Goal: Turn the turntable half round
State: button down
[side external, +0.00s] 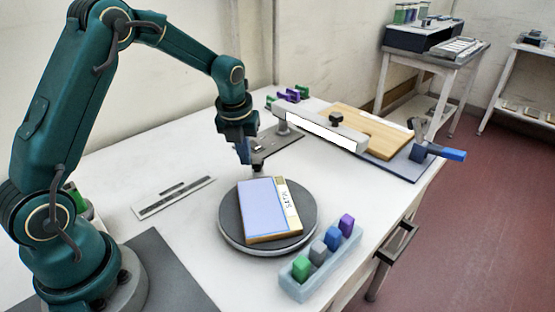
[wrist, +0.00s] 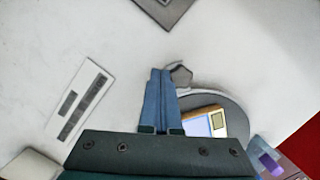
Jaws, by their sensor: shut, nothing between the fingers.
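The turntable (side external: 228,217) is a round dark grey disc with a lighter rim, standing on the white table. A flat box (side external: 257,208) with a lilac face and a lettered cream strip lies on it. A grey knob (wrist: 181,76) stands at the turntable's edge, on the far side in the side view. My gripper (side external: 244,161) is shut and empty, pointing down, close to the knob. In the wrist view the blue fingers (wrist: 160,73) are just left of the knob; I cannot tell if they touch. The turntable (wrist: 242,120) is partly hidden behind my gripper there.
A pale blue rack (side external: 320,264) with several coloured blocks stands close to the turntable's front right. A flat slotted plate (side external: 174,197) lies to the left. A clamp fixture with a wooden board (side external: 375,132) stands at the back right. Table left of the turntable is mostly clear.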

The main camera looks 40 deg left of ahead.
jog(key=shift+w+d+m+h, duration=0.15)
jog(key=shift+w+d+m, duration=0.3)
jog(key=shift+w+m, duration=0.35)
jog(key=shift+w+d+m+h, duration=0.15)
jog(key=shift+w+d+m, duration=0.3)
jog(key=shift+w+m, duration=0.3)
jog(key=shift+w, duration=0.15)
